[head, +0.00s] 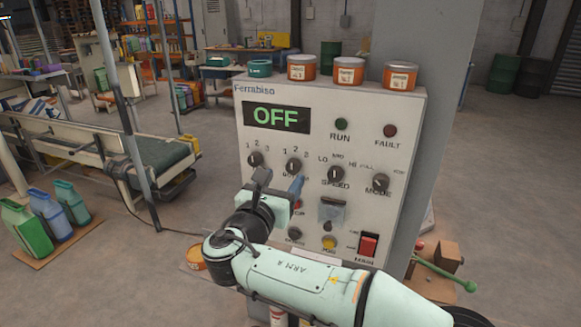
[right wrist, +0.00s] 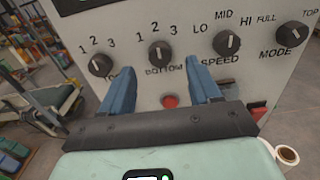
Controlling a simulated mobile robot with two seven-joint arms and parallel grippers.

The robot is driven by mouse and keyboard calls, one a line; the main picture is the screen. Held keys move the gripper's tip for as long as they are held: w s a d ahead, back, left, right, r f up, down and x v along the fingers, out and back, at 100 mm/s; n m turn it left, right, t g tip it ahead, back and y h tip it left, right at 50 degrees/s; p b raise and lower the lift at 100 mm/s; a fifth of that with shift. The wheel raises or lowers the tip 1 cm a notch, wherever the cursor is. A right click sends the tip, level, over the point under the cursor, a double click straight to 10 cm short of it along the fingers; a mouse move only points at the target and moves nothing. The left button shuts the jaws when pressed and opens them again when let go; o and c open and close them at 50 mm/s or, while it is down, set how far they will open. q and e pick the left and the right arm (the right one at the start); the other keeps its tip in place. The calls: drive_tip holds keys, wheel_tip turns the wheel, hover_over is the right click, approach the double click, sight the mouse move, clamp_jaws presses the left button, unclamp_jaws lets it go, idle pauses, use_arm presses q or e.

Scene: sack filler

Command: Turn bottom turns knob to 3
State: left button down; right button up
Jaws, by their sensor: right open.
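The bottom turns knob (right wrist: 160,54) is a round black knob with a pale pointer mark, labelled BOTTOM, with 1, 2 and 3 around it. Its mark looks roughly toward 2, but it is small. It also shows in the head view (head: 293,165). My right gripper (right wrist: 166,76) is open and empty in front of the panel. Its blue fingers stand apart, just below and to either side of the knob, not closed on it. In the head view the right gripper (head: 279,183) partly hides the knob's label. My left gripper is not in view.
The control panel (head: 350,115) has a display (head: 276,117) reading OFF. A similar knob (right wrist: 101,65) sits left, with the speed knob (right wrist: 227,43) and mode knob (right wrist: 289,36) right. A red button (right wrist: 170,101) lies below between my fingers. Cans (head: 349,72) stand on top.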

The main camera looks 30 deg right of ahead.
sight(292, 168)
drive_tip(key=x, duration=0.5)
drive_tip(key=shift+w+d+p, duration=0.25)
drive_tip(key=shift+w+p, duration=0.05)
drive_tip(key=shift+p, duration=0.1)
drive_tip(key=c, duration=1)
